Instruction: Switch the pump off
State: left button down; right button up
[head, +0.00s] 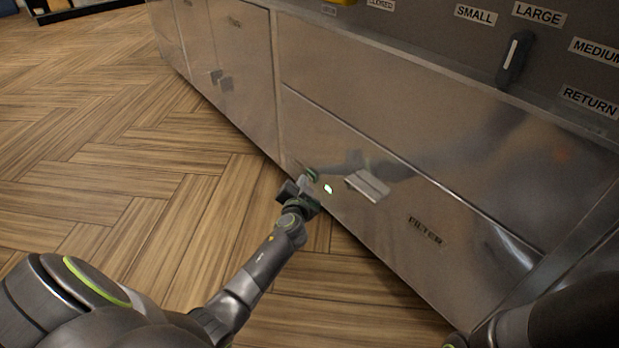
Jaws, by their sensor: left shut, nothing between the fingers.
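No part in the head view carries a readable pump label. A small bright white spot (327,188) shows on the lower steel panel; I cannot tell whether it is a switch, a lamp or a glint. My left gripper (298,191) is shut and empty, just left of this spot and close to the panel; I cannot tell whether it touches. The gripper hides the panel part behind it. My right gripper is out of view.
The steel drawer front labelled FILTER (425,231) has a protruding handle (367,186) right of my left gripper. A dark lever (515,58) stands among labels SMALL, LARGE, MEDIUM and RETURN. Cabinet doors (232,60) are shut. The wooden floor (110,160) at left is clear.

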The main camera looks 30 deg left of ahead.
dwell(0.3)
pick_arm(q)
jog(key=shift+w+d, duration=0.2)
jog(key=shift+w, duration=0.2)
jog(key=shift+s+a, duration=0.15)
jog(key=shift+s, duration=0.25)
dwell(0.3)
jog(key=s+a, duration=0.2)
jog(key=s, duration=0.3)
jog(key=shift+s+a+p, duration=0.2)
jog(key=shift+s+p, duration=0.1)
jog(key=shift+p, duration=0.1)
dwell(0.4)
